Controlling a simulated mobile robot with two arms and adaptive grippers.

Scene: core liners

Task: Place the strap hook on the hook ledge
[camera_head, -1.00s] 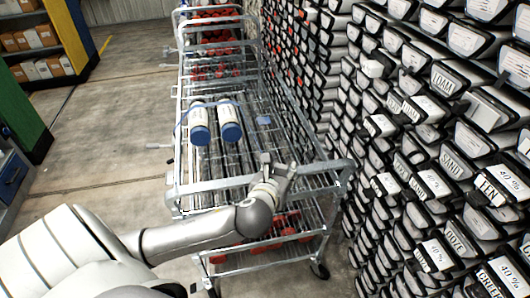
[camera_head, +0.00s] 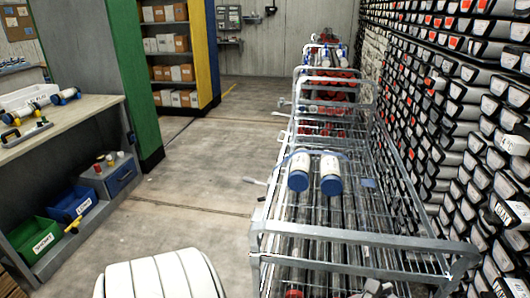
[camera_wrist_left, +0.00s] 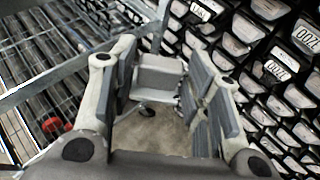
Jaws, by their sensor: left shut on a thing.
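My left gripper (camera_wrist_left: 165,95) has its two fingers on either side of a small grey piece (camera_wrist_left: 160,75) in the left wrist view. I cannot tell whether this piece is the strap hook. In the head view only a bit of the left gripper (camera_head: 375,288) shows at the bottom edge, by the cart's near end. Two white tubes with blue caps (camera_head: 299,172) (camera_head: 330,174) lie side by side on the wire cart (camera_head: 350,236), with a thin blue strap across them. I cannot make out the hook ledge for certain. My right gripper is out of view.
A wall of stacked core boxes (camera_head: 470,120) stands close along the cart's right side. The floor (camera_head: 200,200) left of the cart is open. A workbench (camera_head: 60,125) with green (camera_head: 38,238) and blue (camera_head: 75,204) bins is at the left. Shelves of boxes (camera_head: 175,72) stand behind.

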